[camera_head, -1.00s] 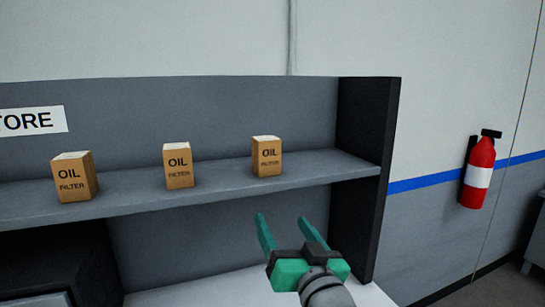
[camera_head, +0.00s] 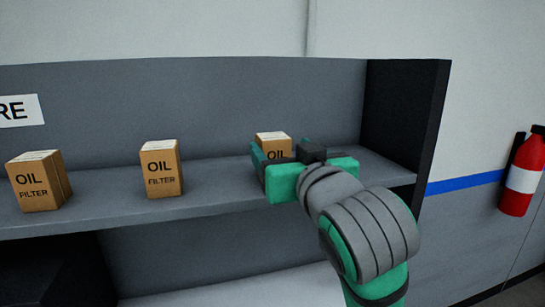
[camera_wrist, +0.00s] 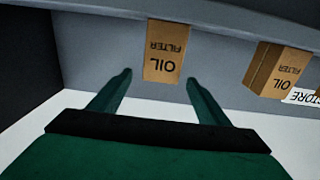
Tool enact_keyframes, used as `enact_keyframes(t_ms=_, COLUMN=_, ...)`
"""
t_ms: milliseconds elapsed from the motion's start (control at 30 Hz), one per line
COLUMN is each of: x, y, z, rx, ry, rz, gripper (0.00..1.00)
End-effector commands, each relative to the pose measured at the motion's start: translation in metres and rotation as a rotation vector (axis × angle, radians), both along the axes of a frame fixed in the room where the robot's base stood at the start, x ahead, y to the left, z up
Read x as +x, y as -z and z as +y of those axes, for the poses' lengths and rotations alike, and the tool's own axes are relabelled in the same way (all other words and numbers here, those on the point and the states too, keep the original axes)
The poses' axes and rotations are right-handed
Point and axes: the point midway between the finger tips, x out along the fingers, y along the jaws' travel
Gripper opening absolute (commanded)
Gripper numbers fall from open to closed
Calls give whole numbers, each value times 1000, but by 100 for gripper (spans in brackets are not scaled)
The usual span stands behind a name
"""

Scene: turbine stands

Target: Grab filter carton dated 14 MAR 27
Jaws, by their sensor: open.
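Three brown cartons marked OIL FILTER stand upright on the shelf: a left carton (camera_head: 38,182), a middle carton (camera_head: 161,168) and a right carton (camera_head: 273,140). No date is readable on any of them. My green gripper (camera_head: 281,156) is open in front of the right carton and hides its lower part. In the wrist view, the right carton (camera_wrist: 167,50) appears upside down, lined up between the open fingertips (camera_wrist: 159,78). I cannot tell whether the fingertips reach its sides. The middle carton (camera_wrist: 274,72) shows at the right of the wrist view.
The grey shelf (camera_head: 105,214) has a back panel and a dark right end wall (camera_head: 405,115) close to my arm. Bare shelf lies between the cartons. A white sign (camera_head: 22,110) is on the back panel. A red extinguisher (camera_head: 521,180) hangs on the wall at right.

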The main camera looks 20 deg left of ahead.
Motion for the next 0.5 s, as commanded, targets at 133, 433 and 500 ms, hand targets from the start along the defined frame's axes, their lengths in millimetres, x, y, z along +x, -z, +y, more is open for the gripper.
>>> enact_keyframes(t_ms=133, x=11, y=1, z=8, rx=-1, ry=-1, rz=1, gripper=70)
enact_keyframes(t_ms=433, x=35, y=3, z=28, rx=0, ry=-6, rz=2, gripper=70)
enact_keyframes(t_ms=500, x=43, y=3, z=34, rx=0, ry=-7, rz=1, gripper=70)
